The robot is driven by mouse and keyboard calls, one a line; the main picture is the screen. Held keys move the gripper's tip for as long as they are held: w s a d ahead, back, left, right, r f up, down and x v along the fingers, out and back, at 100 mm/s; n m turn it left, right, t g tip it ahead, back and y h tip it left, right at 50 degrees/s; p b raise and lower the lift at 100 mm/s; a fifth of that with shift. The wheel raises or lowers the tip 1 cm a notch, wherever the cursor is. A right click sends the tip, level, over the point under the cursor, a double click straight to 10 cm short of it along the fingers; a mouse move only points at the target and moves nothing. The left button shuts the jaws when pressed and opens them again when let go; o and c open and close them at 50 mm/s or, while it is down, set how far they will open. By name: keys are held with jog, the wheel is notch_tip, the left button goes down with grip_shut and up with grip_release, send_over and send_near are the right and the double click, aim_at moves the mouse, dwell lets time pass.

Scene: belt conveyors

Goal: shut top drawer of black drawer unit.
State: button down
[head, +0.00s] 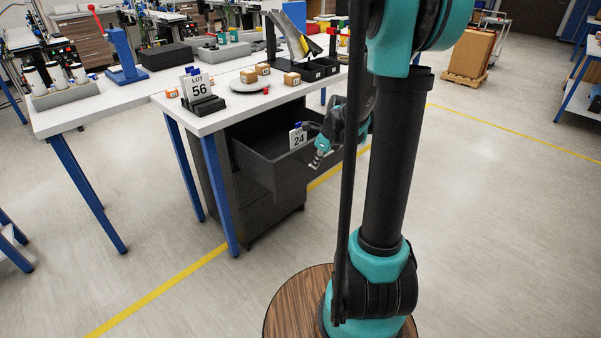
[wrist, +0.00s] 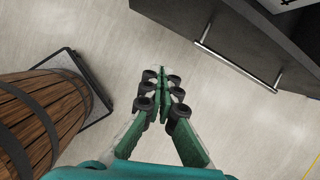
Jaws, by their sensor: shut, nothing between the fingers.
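The black drawer unit (head: 262,213) stands under the white table in the head view. Its top drawer (head: 262,165) is pulled well out, and a card marked 24 (head: 298,138) stands inside it. My gripper (head: 318,160) is beside the drawer's front right end in the head view; I cannot tell whether it touches. In the wrist view my gripper (wrist: 163,75) is shut and empty above the floor. There the drawer front with its silver bar handle (wrist: 235,64) lies to the upper right, apart from the fingers.
The white table (head: 225,115) with blue legs holds a LOT 56 sign (head: 200,87), small boxes (head: 291,79) and a round plate (head: 249,86). A wooden barrel (wrist: 40,120) is at left in the wrist view. Open floor (head: 500,220) lies to the right.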

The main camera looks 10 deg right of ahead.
aim_at(301, 170)
jog(key=shift+w+a+f+m, duration=0.45)
jog(key=shift+w+a+f, duration=0.25)
jog(key=shift+w+f, duration=0.85)
jog(key=shift+w+a+f+m, duration=0.5)
jog(key=shift+w+a+f, duration=0.15)
jog(key=shift+w+f, duration=0.9)
jog(key=shift+w+a+f+m, duration=0.45)
jog(key=shift+w+a+f, duration=0.25)
jog(key=shift+w+f, duration=0.85)
jog(key=shift+s+f, duration=0.2)
jog(key=shift+f, duration=0.1)
